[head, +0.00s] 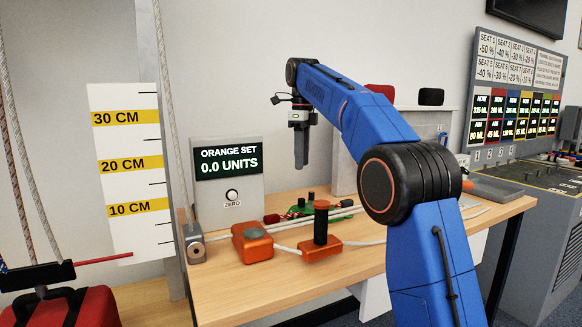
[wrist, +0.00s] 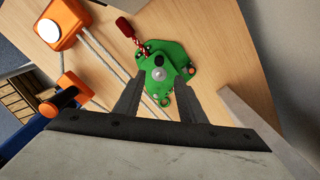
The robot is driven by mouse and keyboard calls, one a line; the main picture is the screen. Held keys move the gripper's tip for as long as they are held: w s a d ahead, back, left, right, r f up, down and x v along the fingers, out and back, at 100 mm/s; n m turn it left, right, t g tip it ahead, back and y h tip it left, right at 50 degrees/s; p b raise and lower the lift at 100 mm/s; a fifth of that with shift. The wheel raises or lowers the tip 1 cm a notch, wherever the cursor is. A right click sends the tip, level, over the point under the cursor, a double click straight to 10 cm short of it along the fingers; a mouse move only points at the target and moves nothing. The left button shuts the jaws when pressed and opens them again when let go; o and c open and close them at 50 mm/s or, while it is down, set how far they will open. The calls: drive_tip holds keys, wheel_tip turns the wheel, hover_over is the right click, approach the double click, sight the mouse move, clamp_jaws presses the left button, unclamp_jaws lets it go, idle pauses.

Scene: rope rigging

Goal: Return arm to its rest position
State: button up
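My blue arm (head: 357,118) is raised and reaches out over the wooden table (head: 240,290). My gripper (head: 301,160) hangs down above the table, with nothing seen in it. In the wrist view my gripper (wrist: 158,100) has its two fingers apart, with bare space between them. Beyond the fingertips a green rope device (wrist: 163,72) lies on the table, with a red-capped handle or rope end (wrist: 126,28) at it. The green device also shows in the head view (head: 305,209), below my gripper and apart from it.
Orange devices (head: 252,243) and (head: 321,235) with a black post sit on ropes at the table's front. A display box (head: 228,185) reads "ORANGE SET 0.0 UNITS". A ruler board (head: 125,170) and red bag (head: 62,308) stand left. A grey console (head: 535,190) stands right.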

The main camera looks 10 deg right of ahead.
drive_tip(key=s+d+f+n+t, duration=0.1)
drive_tip(key=s+d+f+n, duration=0.2)
drive_tip(key=s, duration=0.5)
drive_tip(key=s+d+f+n+t, duration=0.1)
drive_tip(key=s+d+n, duration=0.2)
drive_tip(key=s+n, duration=0.35)
drive_tip(key=s+d+f+n, duration=0.2)
drive_tip(key=s+d+n, duration=0.1)
drive_tip(key=s, duration=0.7)
drive_tip(key=s+d+f+n+t, duration=0.1)
drive_tip(key=s+f+n, duration=0.4)
drive_tip(key=s+f, duration=0.6)
drive_tip(key=s+d+f+n+t, duration=0.1)
drive_tip(key=s+d+f+n, duration=0.2)
drive_tip(key=s+f, duration=0.9)
drive_tip(key=n, duration=0.3)
drive_tip(key=shift+s+f+t, duration=0.2)
drive_tip(key=shift+f+t, duration=0.1)
drive_tip(key=shift+t, duration=0.1)
